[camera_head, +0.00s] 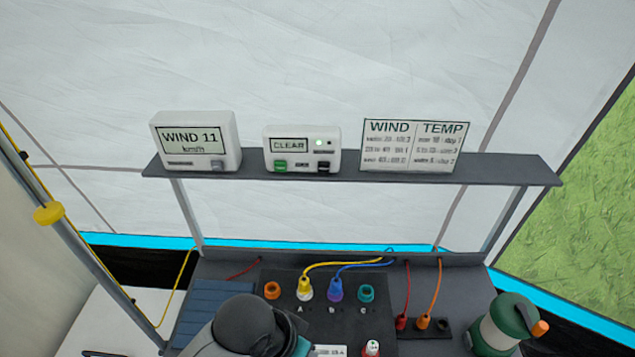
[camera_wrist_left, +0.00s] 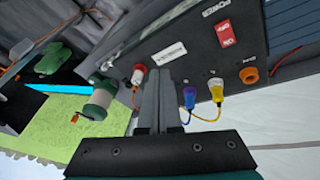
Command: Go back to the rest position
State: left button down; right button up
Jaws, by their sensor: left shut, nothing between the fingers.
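My left gripper (camera_wrist_left: 154,78) shows in the left wrist view with its two grey fingers together and nothing between them. The fingers point toward the dark socket panel (camera_wrist_left: 185,62), and I cannot tell how far off it is. In the head view a dark rounded part of my arm (camera_head: 245,325) covers the front left of the panel (camera_head: 285,312). The gripper's fingers are hidden or out of that picture. My right gripper is in neither view.
A yellow plug (camera_head: 305,290) and a blue-purple plug (camera_head: 336,290) stand on the panel, with cables behind. A green lantern (camera_head: 495,325) stands at right. A shelf (camera_head: 510,170) above holds a wind display (camera_head: 195,140), a "CLEAR" box (camera_head: 302,150) and a chart (camera_head: 414,146).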

pick_arm(q)
jog(key=s+a+r+n+t+y, duration=0.1)
jog(key=s+a+n+y, duration=0.1)
jog(key=s+a, duration=0.35)
jog(key=s+a+r+n+y, duration=0.1)
jog(key=s+a+n, duration=0.1)
jog(key=a, duration=0.7)
notch_tip(320, 180, down, 32)
jog(key=s+g+b, duration=0.1)
jog(key=s+b, duration=0.1)
jog(key=b, duration=0.7)
jog(key=s+a+f+b, duration=0.1)
jog(key=s+f+b, duration=0.3)
jog(key=s+f, duration=0.3)
jog(key=s+a+f+g+b, duration=0.1)
jog(key=s+f+b, duration=0.3)
jog(key=s+f, duration=0.4)
notch_tip(320, 180, down, 6)
jog(key=shift+a+f+y, duration=0.15)
jog(key=shift+y, duration=0.15)
jog(key=shift+s, duration=0.1)
